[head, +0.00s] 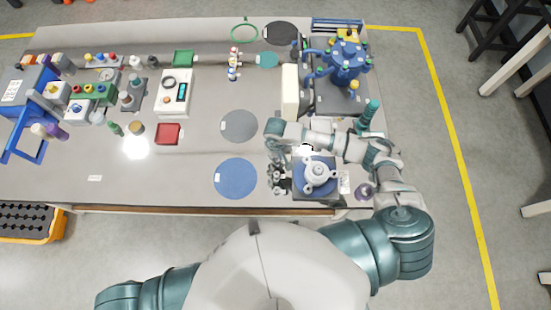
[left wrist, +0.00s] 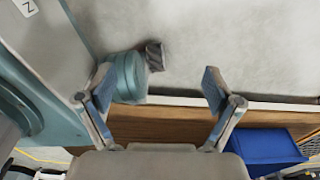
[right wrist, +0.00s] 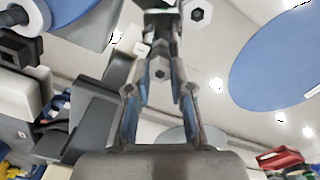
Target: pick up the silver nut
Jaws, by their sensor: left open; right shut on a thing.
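My right gripper (right wrist: 165,85) is shut on a grey metal piece (right wrist: 160,45) that looks like the silver nut. Its outline is partly hidden by the fingers. In the head view my right gripper (head: 277,178) is low over the table, left of the blue-grey unit with a white three-armed top (head: 319,174). Small metal parts sit close around it. In the right wrist view, one hexagonal nut (right wrist: 197,14) lies on the table near the fingertips. My left gripper (left wrist: 157,90) is open and empty by the table's front edge.
A blue disc (head: 235,179) and a grey disc (head: 239,126) lie left of my right gripper. A white box (head: 290,92) and a blue multi-armed device (head: 344,63) stand behind it. The front middle of the table is mostly clear.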

